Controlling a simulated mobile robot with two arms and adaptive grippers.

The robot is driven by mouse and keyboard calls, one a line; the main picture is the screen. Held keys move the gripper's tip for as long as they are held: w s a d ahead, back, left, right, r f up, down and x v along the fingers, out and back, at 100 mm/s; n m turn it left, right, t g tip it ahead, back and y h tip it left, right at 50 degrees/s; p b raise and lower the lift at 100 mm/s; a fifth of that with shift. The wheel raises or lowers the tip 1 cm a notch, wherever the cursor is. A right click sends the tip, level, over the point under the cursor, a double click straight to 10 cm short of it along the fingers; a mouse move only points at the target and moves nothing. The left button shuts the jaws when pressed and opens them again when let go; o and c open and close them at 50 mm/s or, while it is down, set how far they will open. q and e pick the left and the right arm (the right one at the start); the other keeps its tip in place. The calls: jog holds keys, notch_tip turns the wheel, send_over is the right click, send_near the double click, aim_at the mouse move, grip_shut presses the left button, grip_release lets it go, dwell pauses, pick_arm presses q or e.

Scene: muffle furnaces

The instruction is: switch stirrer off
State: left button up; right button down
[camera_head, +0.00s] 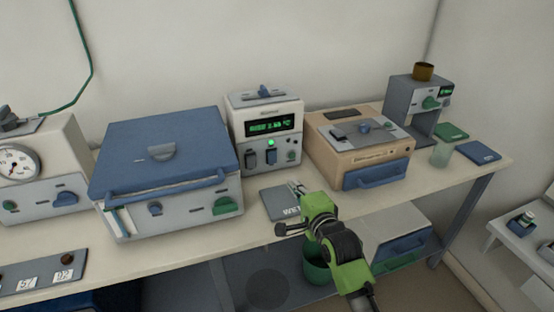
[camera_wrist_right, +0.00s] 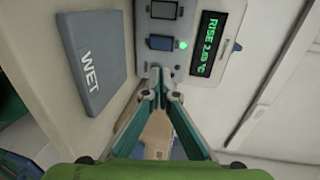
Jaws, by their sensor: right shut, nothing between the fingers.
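A white control box (camera_head: 238,112) with a green display (camera_head: 270,125) stands at the middle back of the bench. Its front has dark rocker switches (camera_head: 250,158) and a lit green lamp (camera_head: 271,142). In the right wrist view, two switches, one dark grey (camera_wrist_right: 163,10) and one bluish (camera_wrist_right: 160,43), sit near the lit lamp (camera_wrist_right: 183,45); the display (camera_wrist_right: 205,45) reads about "RISE 2.6 °C". I cannot read which switch is the stirrer's. My right gripper (camera_head: 296,187) is shut and empty, just in front of the box; its fingertips (camera_wrist_right: 160,78) look apart from the switches. My left gripper is out of view.
A grey pad marked WET (camera_head: 275,204) lies before the box, under my right gripper. A blue-lidded unit (camera_head: 150,150) stands left, a tan unit (camera_head: 345,145) right. A grey machine (camera_head: 400,97) and a glass (camera_head: 440,153) stand farther right.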

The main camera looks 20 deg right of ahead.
jog(key=shift+w+f, duration=0.1)
jog(key=shift+w, duration=0.3)
send_near(274, 155)
jog(key=w, duration=0.1)
jog(key=w+f, duration=0.1)
jog(key=w, duration=0.3)
jog(key=shift+a+f, duration=0.1)
jog(key=shift+f, duration=0.15)
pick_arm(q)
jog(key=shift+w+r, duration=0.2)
pick_arm(e)
jog(key=shift+w, duration=0.75)
pick_arm(q)
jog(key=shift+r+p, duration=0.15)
jog(key=shift+p, duration=0.25)
pick_arm(e)
jog(key=shift+r, duration=0.1)
